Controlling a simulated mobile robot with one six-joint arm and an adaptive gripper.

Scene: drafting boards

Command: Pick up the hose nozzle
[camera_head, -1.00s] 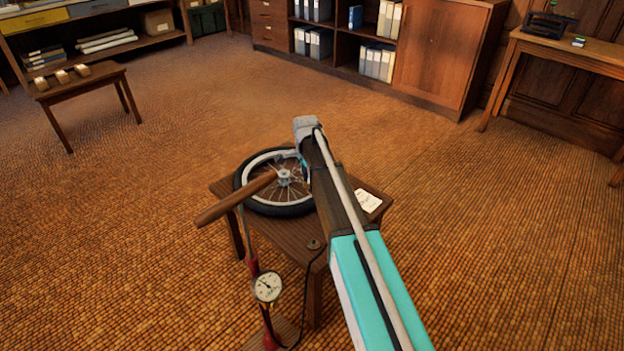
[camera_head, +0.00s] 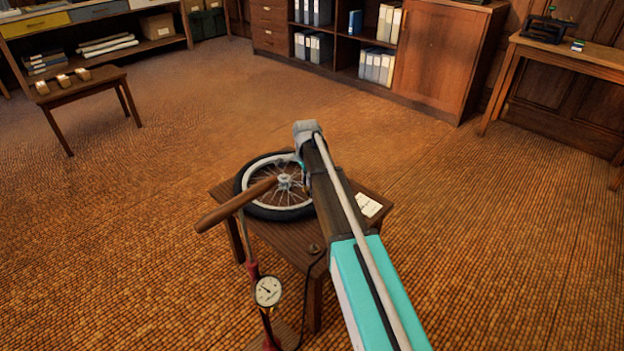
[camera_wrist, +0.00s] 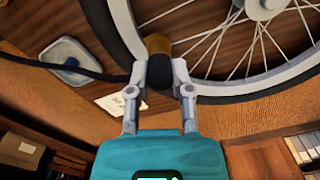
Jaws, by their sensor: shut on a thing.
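The hose nozzle (camera_wrist: 157,46), a dark piece with a brass-coloured end, sits between the two grey fingers of my gripper (camera_wrist: 159,76) in the wrist view. The fingers are shut on its sides. A black hose (camera_wrist: 66,70) runs in from the left towards the fingers. In the head view my arm hides the nozzle and most of the gripper, above the small wooden table (camera_head: 285,236). The spoked wheel (camera_head: 262,208) lies flat on that table, and its rim passes close by the nozzle in the wrist view (camera_wrist: 128,27).
A floor pump with a wooden handle (camera_head: 236,204) and a round gauge (camera_head: 268,291) stands at the table's near left. A white card (camera_head: 368,204) lies on the table's right side. A low stool (camera_head: 78,88) stands far left. The carpet around is clear.

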